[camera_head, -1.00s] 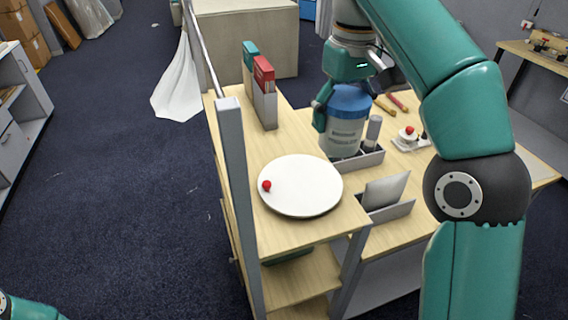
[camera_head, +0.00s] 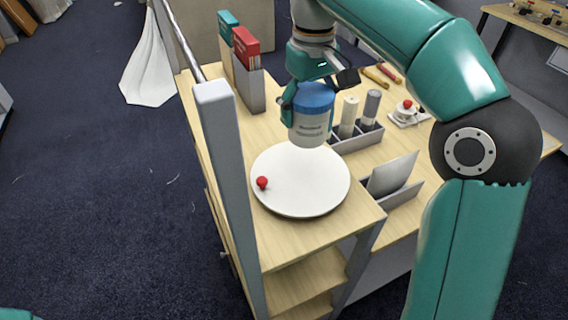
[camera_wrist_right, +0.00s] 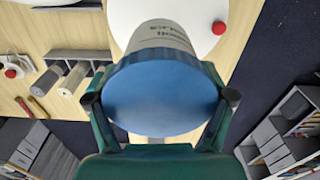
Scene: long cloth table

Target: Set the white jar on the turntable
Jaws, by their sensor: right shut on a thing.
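The white jar (camera_head: 309,129) with a blue lid is held upright by my right gripper (camera_head: 309,97), whose fingers close around the lid. In the right wrist view the blue lid (camera_wrist_right: 166,97) fills the middle, with a gripper finger on either side. The white round turntable (camera_head: 300,190) lies on the wooden shelf top, with a small red knob (camera_head: 262,182) near its left edge. The jar overlaps the turntable's far edge in the head view; I cannot tell the gap below it. Only a bit of my left arm shows at the bottom left, without its gripper.
Red and teal binders (camera_head: 245,65) stand at the back left. A grey divided holder (camera_head: 357,138) with rolls is right of the jar. A letter rack (camera_head: 392,187) stands right of the turntable. A grey post (camera_head: 226,180) rises at the left edge.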

